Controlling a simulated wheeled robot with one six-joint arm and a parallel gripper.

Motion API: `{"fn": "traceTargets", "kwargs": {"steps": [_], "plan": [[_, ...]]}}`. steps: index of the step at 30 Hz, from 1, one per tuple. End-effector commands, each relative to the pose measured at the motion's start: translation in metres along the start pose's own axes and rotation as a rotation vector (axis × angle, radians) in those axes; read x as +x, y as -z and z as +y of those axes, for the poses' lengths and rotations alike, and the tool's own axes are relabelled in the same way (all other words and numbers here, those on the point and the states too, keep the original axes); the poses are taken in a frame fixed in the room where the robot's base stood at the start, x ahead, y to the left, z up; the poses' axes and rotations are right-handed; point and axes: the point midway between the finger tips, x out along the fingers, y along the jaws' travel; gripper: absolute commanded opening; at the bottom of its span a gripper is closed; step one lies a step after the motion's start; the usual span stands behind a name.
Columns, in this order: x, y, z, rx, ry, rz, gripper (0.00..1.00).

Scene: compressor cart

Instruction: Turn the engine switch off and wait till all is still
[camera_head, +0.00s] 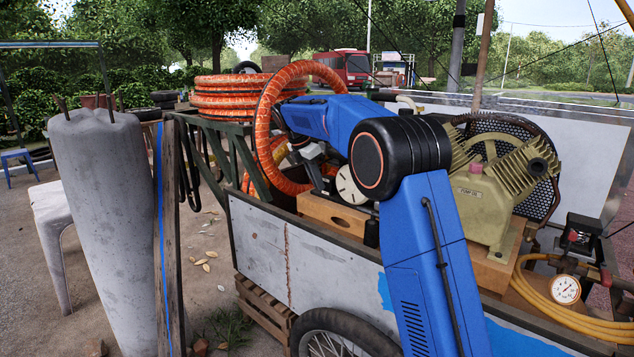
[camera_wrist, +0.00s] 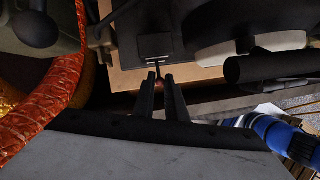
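In the wrist view, the two dark fingers of my gripper (camera_wrist: 159,76) point at a black housing (camera_wrist: 150,25) with a pale label plate. A thin dark lever (camera_wrist: 157,68), seemingly the engine switch, sticks out below the label, at the fingertips. A narrow gap shows between the fingers, and the lever's end lies at or between them; contact cannot be told. A small reddish spot shows in the gap. In the head view, my blue arm hides most of the engine area; a white round engine part (camera_head: 350,186) shows beside the wrist.
A dark cylinder (camera_wrist: 268,67) is to the right. The green-gold compressor pump (camera_head: 490,195) and a pressure gauge (camera_head: 565,289) are at the right.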

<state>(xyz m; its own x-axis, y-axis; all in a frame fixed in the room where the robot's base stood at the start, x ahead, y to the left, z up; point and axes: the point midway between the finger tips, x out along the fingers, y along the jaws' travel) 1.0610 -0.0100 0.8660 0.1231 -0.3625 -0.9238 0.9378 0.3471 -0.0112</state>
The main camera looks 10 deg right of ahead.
Motion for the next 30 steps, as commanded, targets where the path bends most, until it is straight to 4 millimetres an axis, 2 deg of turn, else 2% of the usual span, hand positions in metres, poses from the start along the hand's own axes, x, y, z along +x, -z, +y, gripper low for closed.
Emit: {"fn": "traceTargets", "kwargs": {"steps": [14, 30], "plan": [[0.002, 0.005, -0.002, 0.007, -0.019, -0.079, 0.00], [0.020, 0.022, -0.003, 0.054, -0.128, -0.502, 0.00]]}}
